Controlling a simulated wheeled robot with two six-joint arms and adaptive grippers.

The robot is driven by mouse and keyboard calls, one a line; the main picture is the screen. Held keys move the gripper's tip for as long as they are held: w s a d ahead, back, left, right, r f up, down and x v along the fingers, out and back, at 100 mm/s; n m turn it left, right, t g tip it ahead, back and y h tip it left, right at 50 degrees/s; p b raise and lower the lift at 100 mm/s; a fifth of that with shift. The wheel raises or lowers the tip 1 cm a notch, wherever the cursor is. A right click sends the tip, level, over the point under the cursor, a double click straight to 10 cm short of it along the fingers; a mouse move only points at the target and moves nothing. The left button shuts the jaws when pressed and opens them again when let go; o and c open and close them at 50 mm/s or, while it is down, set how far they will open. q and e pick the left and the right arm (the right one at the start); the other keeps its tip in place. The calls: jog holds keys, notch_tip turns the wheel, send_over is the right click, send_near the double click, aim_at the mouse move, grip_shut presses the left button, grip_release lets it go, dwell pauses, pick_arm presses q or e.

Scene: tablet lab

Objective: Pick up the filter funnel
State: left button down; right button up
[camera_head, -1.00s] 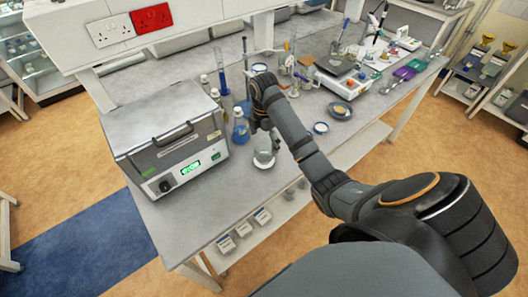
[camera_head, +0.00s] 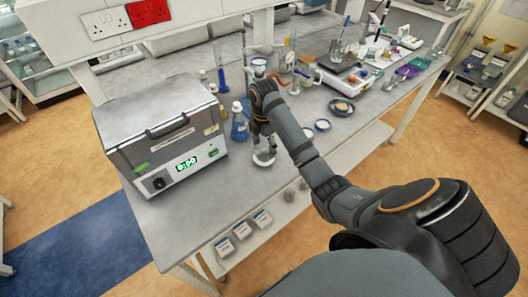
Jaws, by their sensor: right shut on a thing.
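The filter funnel (camera_head: 264,158) is a pale, whitish rounded piece near the front edge of the bench, to the right of the oven-like box. My right gripper (camera_head: 265,145) reaches down over it from above and is shut on it. The fingers and wrist hide its upper part, and I cannot tell whether it touches the bench. My left gripper is not in the head view.
A grey box with a green display (camera_head: 160,140) stands close on the left. A blue-liquid flask (camera_head: 239,129) stands just behind and left of my gripper. Small dishes (camera_head: 322,125) and a balance (camera_head: 345,72) lie to the right. Bench front is fairly clear.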

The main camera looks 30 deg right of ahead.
jog(key=shift+c, duration=1.1)
jog(key=shift+r+p, duration=0.3)
jog(key=shift+p, duration=0.05)
jog(key=s+r+p, duration=0.9)
jog(key=s+r, duration=0.3)
jog(key=s, duration=0.2)
jog(key=shift+d+r+p, duration=0.15)
jog(key=shift+d+p, duration=0.1)
jog(key=shift+p, duration=0.05)
